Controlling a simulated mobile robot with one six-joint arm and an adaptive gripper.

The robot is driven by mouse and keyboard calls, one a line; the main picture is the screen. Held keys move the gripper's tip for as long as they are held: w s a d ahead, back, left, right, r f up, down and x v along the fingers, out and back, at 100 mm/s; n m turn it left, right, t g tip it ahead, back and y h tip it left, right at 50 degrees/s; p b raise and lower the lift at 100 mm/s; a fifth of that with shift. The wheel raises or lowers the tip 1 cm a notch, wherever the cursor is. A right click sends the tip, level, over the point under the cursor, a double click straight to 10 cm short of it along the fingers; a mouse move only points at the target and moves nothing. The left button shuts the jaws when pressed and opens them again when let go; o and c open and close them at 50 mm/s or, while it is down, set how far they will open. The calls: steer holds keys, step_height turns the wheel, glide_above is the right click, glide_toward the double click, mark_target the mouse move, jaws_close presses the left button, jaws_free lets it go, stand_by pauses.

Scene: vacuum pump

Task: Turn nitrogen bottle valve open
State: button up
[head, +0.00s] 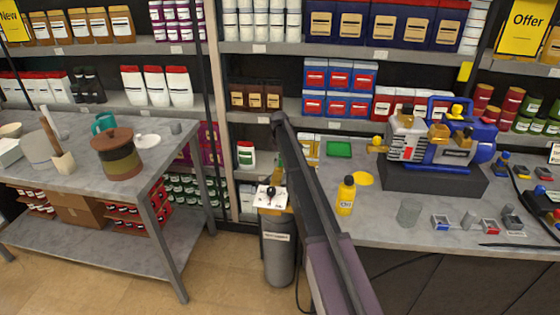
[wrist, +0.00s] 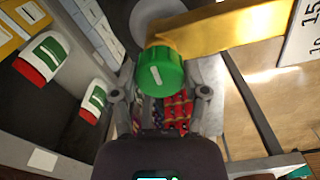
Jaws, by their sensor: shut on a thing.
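The nitrogen bottle (head: 279,258) is a grey cylinder on the floor between the two tables, with a yellow part and a white plate at its top. In the wrist view, a round green valve knob with a white mark (wrist: 160,72) sits at the end of a yellow bar (wrist: 228,28). My gripper (wrist: 160,94) has one finger on each side of the knob and is shut on it. In the head view my arm crosses in front of the bottle's top, and I cannot make out the knob or my fingertips there.
A workbench (head: 400,228) on the right holds the blue vacuum pump (head: 455,145) and a yellow bottle (head: 346,196). A grey table (head: 85,165) stands on the left. Stocked shelves run behind the bottle. Open floor lies in front, at lower left.

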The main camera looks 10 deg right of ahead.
steer(key=shift+s+n, duration=0.1)
steer(key=shift+n, duration=0.3)
steer(key=o, duration=1.1)
steer(key=shift+a, duration=0.1)
steer(key=shift+o, duration=0.2)
steer(key=shift+r, duration=0.1)
